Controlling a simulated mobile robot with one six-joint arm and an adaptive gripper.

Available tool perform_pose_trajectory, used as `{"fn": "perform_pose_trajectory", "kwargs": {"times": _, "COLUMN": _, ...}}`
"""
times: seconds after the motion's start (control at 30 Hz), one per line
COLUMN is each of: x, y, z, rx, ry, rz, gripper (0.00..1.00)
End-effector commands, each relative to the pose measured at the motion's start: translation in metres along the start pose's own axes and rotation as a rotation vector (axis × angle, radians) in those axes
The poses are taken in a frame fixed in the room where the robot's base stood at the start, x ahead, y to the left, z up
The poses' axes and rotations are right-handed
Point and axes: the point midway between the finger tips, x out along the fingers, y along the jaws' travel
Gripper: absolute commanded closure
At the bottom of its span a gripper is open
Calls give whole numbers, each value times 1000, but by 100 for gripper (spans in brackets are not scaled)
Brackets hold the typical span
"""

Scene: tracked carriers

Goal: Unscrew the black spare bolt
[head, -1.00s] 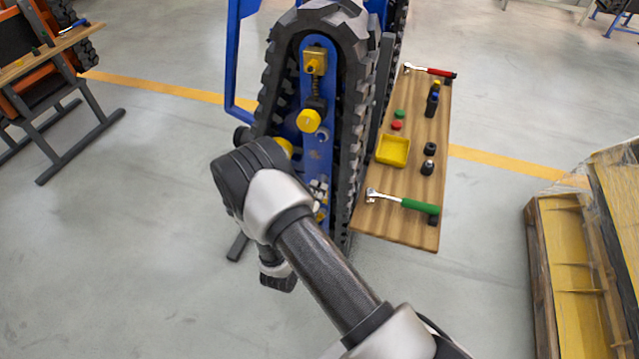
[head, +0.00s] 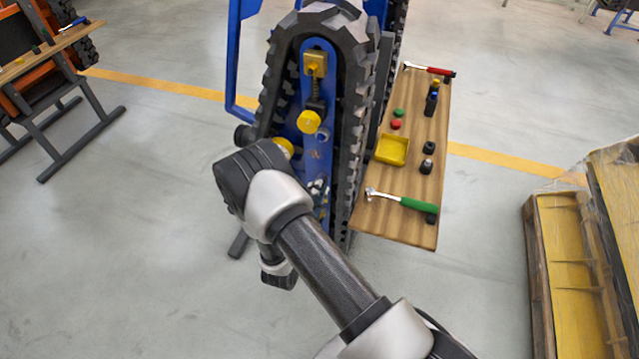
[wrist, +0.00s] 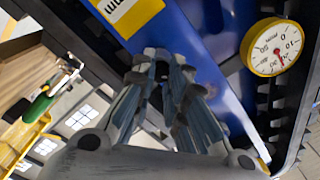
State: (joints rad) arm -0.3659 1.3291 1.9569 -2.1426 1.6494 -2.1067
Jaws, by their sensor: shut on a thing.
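The tracked carrier's blue beam (head: 318,150) stands upright inside the black track loop. My gripper (wrist: 165,78) is at the face of this beam in the wrist view, its two fingers closed together on a small dark thing, taken as the black spare bolt (wrist: 162,70). The fingertips hide most of the bolt, so its head and thread cannot be made out. In the head view my arm covers most of the gripper; only pale finger parts show at the lower beam.
A round yellow-rimmed gauge (wrist: 272,47) sits close right of my fingers. A wooden shelf (head: 391,228) right of the track carries a yellow tray (head: 392,150), a green-handled ratchet (head: 418,206), a red-handled ratchet (head: 440,71), sockets and caps. A wooden crate (head: 541,275) stands at right.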

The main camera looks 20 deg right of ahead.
Motion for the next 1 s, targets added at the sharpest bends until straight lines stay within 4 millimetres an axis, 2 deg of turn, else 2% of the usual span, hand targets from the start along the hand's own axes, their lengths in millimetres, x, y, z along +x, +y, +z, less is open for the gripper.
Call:
{"fn": "perform_pose_trajectory", "kwargs": {"times": 0.23, "x": 0, "y": 0, "z": 0, "rx": -40, "ry": 1, "rz": -1, "gripper": 100}}
{"fn": "perform_pose_trajectory", "kwargs": {"times": 0.7, "x": 0, "y": -1, "z": 0, "rx": -747, "ry": 1, "rz": 0, "gripper": 100}}
{"fn": "perform_pose_trajectory", "kwargs": {"times": 0.83, "x": 0, "y": 0, "z": 0, "rx": -838, "ry": 1, "rz": 0, "gripper": 100}}
{"fn": "perform_pose_trajectory", "kwargs": {"times": 1.0, "x": 0, "y": 0, "z": 0, "rx": -848, "ry": 1, "rz": 0, "gripper": 100}}
